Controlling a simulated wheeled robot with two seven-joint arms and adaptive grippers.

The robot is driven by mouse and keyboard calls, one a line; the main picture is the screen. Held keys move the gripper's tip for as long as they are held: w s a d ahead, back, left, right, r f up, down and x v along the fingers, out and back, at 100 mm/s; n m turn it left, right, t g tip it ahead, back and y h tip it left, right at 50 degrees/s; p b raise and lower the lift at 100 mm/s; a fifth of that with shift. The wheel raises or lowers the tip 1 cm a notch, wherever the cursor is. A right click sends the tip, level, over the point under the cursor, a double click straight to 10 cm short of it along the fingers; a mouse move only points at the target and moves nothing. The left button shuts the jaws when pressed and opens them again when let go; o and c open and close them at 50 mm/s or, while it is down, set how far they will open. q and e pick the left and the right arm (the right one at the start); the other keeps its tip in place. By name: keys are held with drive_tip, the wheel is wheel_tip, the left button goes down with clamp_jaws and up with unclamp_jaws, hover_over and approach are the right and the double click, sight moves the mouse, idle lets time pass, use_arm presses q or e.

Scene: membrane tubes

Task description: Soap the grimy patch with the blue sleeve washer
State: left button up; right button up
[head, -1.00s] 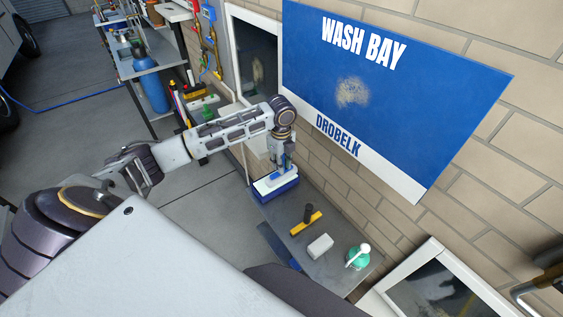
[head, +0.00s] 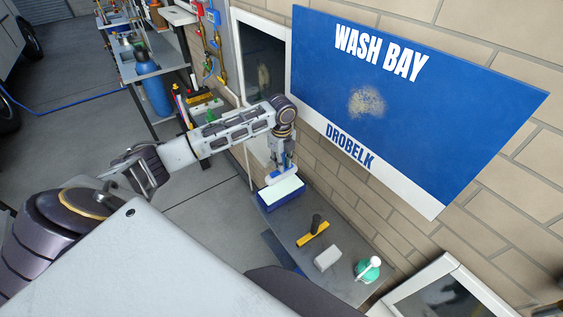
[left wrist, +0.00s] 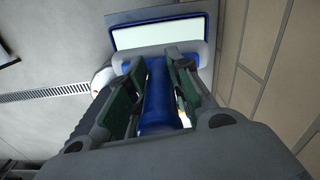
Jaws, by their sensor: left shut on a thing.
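The grimy patch (head: 367,102) is a tan smudge on the blue WASH BAY sign (head: 460,110) on the brick wall. My left gripper (head: 282,165) is shut on the blue handle (left wrist: 157,100) of the sleeve washer (head: 280,177), which has a pale sleeve. The tub holds a pale, whitish surface and also shows in the left wrist view (left wrist: 160,22). The gripper and washer are well left of and below the patch. My right gripper is not in view.
On the grey bench (head: 285,232) lie a yellow squeegee-like tool (head: 312,235), a pale block (head: 328,258) and a green bottle (head: 368,270) with a white top. White-framed windows (head: 266,60) flank the sign. The sign's front is clear.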

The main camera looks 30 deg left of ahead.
use_arm(q)
drive_tip(key=shift+f, duration=0.2)
drive_tip(key=shift+f, duration=2.7)
